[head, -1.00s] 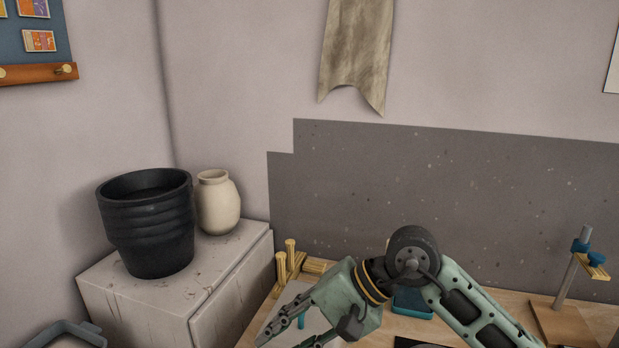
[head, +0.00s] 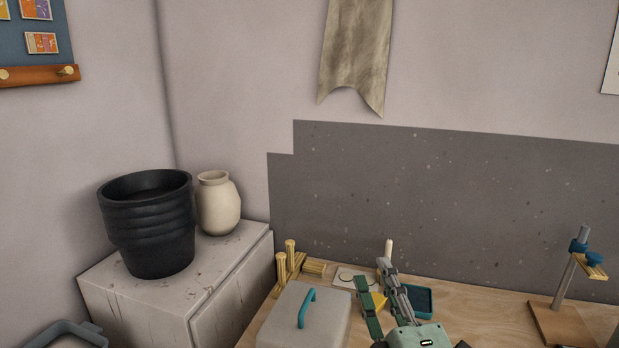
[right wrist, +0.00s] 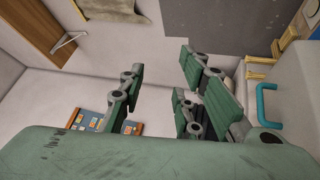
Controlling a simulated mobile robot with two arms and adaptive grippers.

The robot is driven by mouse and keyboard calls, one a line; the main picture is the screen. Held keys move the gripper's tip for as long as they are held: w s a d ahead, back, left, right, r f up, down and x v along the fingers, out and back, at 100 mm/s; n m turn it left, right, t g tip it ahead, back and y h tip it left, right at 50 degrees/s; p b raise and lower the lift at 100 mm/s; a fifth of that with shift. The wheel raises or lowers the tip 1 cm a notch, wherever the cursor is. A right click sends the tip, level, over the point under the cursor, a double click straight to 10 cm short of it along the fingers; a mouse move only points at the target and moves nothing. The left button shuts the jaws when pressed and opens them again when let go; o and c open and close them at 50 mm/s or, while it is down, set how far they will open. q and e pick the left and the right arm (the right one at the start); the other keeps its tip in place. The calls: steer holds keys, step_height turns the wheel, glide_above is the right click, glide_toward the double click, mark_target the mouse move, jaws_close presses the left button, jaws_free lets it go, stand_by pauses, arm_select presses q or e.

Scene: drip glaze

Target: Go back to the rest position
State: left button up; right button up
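My right gripper (head: 373,275) is over the wooden workbench (head: 480,312), low in the head view, with its fingers pointing up and away. Its fingers stand apart with nothing held between them; they also show spread and empty in the right wrist view (right wrist: 160,76). A grey box with a teal handle (head: 306,325) is on the bench just left of the gripper. My left gripper is in neither view now.
Behind the fingers are a yellow item (head: 379,301) and a teal tray (head: 420,300). Wooden pegs (head: 281,268) stand behind the box. A clamp stand (head: 566,285) is at right. A black pot (head: 150,235) and cream vase (head: 218,205) stand on the left cabinet.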

steer(key=s+d+f+m+g+h, duration=0.2)
steer(key=s+d+f+m+g, duration=0.15)
steer(key=f, duration=0.45)
steer(key=s+d+f+m+g+h, duration=0.1)
steer(key=s+d+f+m+g, duration=0.2)
steer(key=f, duration=0.4)
steer(key=s+d+f+m+g+h, duration=0.25)
steer(key=f+m, duration=0.25)
steer(key=f, duration=0.3)
steer(key=s+a+f+m+g+y, duration=0.1)
steer(key=s+f+m+g, duration=0.25)
steer(key=s+f, duration=0.45)
steer(key=s+f+m+g+y, duration=0.15)
steer(key=s+f+g, duration=0.3)
steer(key=s, duration=0.75)
step_height(320, 180, down, 24)
steer(key=f+g+h, duration=0.1)
steer(key=g, duration=0.1)
steer(key=s+d+f+g, duration=0.1)
steer(key=s+d+f, duration=0.2)
steer(key=s+f, duration=1.3)
steer(key=shift+s, duration=1)
